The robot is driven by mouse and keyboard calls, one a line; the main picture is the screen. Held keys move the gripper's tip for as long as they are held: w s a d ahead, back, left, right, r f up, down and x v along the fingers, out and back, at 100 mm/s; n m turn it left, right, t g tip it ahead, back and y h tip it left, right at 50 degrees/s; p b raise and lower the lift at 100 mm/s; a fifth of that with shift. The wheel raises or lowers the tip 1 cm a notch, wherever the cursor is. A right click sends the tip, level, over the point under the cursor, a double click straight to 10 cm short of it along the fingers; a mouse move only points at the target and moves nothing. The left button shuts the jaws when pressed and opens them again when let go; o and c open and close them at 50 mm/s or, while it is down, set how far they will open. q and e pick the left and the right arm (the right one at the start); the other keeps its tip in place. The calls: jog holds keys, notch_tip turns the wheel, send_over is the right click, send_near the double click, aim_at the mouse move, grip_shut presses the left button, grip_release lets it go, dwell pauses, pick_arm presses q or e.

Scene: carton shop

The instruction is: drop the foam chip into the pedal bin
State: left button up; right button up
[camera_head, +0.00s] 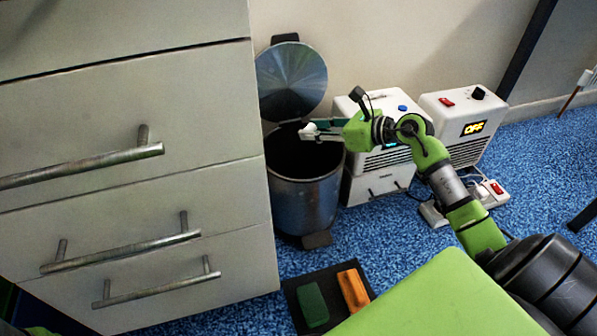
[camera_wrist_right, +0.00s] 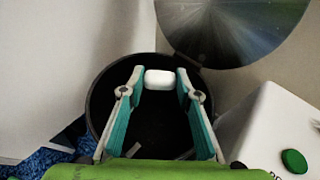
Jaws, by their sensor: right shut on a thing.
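The pedal bin (camera_head: 303,200) is a grey metal cylinder standing on the blue floor, with its round lid (camera_head: 291,80) swung up and open. My right gripper (camera_head: 308,131) is over the bin's mouth. It is shut on the white foam chip (camera_wrist_right: 160,79), which sits between the fingertips in the right wrist view. In that view the dark bin opening (camera_wrist_right: 150,125) lies beneath the chip and fingers. My left gripper is not in view.
A drawer cabinet (camera_head: 130,210) stands close on the left of the bin. Two white appliances, one beside the bin (camera_head: 375,165) and one farther right (camera_head: 462,130), stand along the wall. A dark tray (camera_head: 329,290) holds a green and an orange block on the floor.

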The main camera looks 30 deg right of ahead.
jog(key=shift+f, duration=0.25)
jog(key=o, duration=0.7)
jog(key=shift+s, duration=0.1)
jog(key=v, duration=1.1)
jog(key=shift+s+d+r, duration=0.15)
jog(key=shift+s+r, duration=0.1)
jog(key=shift+s, duration=0.05)
